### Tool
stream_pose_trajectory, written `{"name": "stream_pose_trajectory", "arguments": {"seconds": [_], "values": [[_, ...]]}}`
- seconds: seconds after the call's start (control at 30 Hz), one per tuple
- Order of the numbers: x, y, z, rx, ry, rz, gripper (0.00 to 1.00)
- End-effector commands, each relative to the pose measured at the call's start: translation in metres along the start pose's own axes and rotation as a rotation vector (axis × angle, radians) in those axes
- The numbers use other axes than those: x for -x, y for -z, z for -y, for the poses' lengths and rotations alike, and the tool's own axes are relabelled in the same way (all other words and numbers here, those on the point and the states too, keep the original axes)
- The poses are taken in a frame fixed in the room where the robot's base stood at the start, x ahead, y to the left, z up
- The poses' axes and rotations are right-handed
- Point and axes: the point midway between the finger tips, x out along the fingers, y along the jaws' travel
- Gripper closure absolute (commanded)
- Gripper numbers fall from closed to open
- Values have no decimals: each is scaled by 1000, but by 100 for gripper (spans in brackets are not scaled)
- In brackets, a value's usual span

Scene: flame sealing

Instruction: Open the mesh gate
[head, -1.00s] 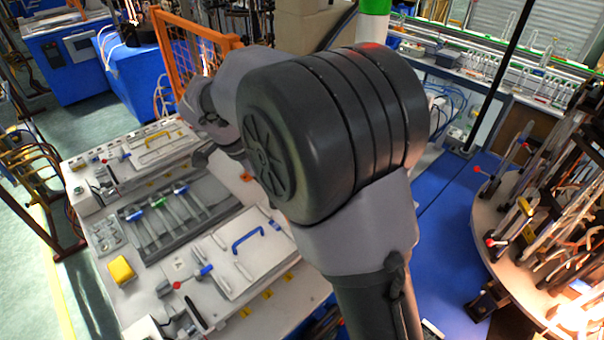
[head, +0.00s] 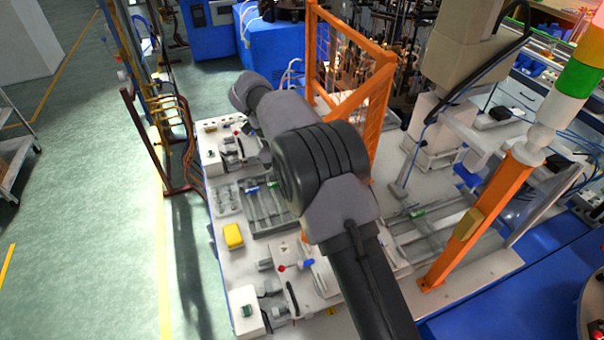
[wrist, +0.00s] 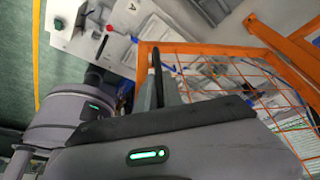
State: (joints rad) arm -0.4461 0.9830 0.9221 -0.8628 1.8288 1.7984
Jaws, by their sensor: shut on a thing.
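The mesh gate is an orange-framed panel with thin orange mesh. In the head view its frame (head: 378,110) stands upright behind my arm, at the far side of the white worktable. In the wrist view its frame (wrist: 205,48) and mesh cross the centre and right. My gripper (wrist: 156,76) shows in the wrist view as narrow dark fingers at the left edge of the gate's frame. It is shut on the gate there; the exact contact is hard to make out. In the head view my own arm hides the gripper and the lower left of the gate.
The white worktable (head: 222,265) carries fixtures and a yellow box (head: 233,236). An orange post (head: 482,225) stands at the right. A beige machine arm (head: 462,50) hangs right of the gate. Green floor (head: 90,190) is open at the left.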

Motion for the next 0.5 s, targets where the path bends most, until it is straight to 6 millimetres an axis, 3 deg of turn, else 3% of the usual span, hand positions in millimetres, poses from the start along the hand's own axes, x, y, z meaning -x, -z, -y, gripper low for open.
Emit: {"name": "stream_pose_trajectory", "arguments": {"seconds": [0.5], "values": [[1, -5, 3, 3, -1, 1, 100]]}}
